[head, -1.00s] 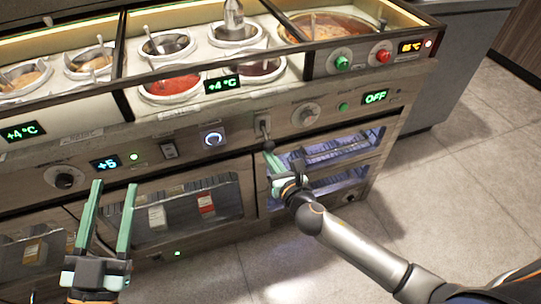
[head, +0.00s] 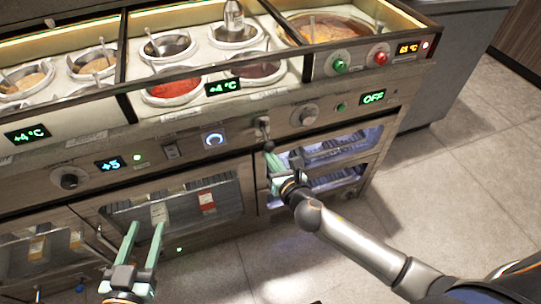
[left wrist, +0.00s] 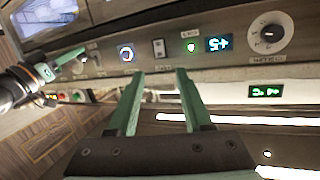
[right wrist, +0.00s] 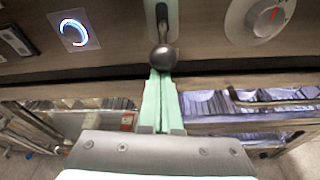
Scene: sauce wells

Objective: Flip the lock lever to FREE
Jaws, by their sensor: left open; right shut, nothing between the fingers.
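The lock lever (head: 264,126) is a dark lever in a pale slotted plate on the front panel, with a round dark ball knob (head: 269,146) at its lower end. In the right wrist view the ball knob (right wrist: 164,58) hangs below the slot. My right gripper (head: 271,158) is shut and empty, its fingertips just under the knob. Whether they touch it, I cannot tell. No FREE marking is readable. My left gripper (head: 145,228) is open and empty in front of the lower glass door; it also shows in the left wrist view (left wrist: 160,75).
A round dial (head: 305,115) sits right of the lever and a blue-ringed button (head: 213,138) left of it. Sauce wells (head: 172,88) line the counter above. Lit glass drawers (head: 335,148) lie below right. The floor (head: 450,200) at right is clear.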

